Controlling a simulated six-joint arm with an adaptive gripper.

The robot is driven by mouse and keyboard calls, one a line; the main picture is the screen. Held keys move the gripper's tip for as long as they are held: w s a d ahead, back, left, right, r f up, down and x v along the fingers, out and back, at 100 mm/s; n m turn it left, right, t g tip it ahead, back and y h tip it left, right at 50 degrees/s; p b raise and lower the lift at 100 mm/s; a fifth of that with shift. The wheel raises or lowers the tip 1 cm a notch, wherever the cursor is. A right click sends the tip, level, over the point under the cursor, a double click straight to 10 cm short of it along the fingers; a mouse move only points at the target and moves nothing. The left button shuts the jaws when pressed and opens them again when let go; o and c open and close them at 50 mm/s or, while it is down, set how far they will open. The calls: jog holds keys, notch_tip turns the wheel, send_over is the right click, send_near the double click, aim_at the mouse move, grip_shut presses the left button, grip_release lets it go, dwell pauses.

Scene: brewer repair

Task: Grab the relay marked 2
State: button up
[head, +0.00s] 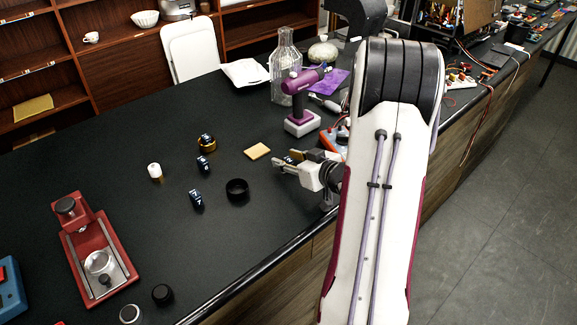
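Small dark blue blocks with white marks, which look like relays, are on the black table. One relay (196,200) stands in front, another relay (204,164) is behind it, and a third relay (206,139) sits at a gold ring (207,147). The marks are too small to read surely, so I cannot tell which is 2. My gripper (281,165) is right of these relays, fingers pointing left, apart from them. A small dark item with a light mark shows by its fingertips; I cannot tell whether it is held. The finger gap is unclear.
A black ring (237,190), white cylinder (155,171) and yellow pad (257,151) lie nearby. A purple drill (302,100) and glass bottle (285,62) stand behind my gripper. A red brewer-like device (92,247) is front left. Bare table lies between the device and relays.

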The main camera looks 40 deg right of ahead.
aim_at(288, 159)
dwell(0.3)
grip_shut()
jog(key=shift+r, duration=0.15)
jog(key=shift+r, duration=4.9)
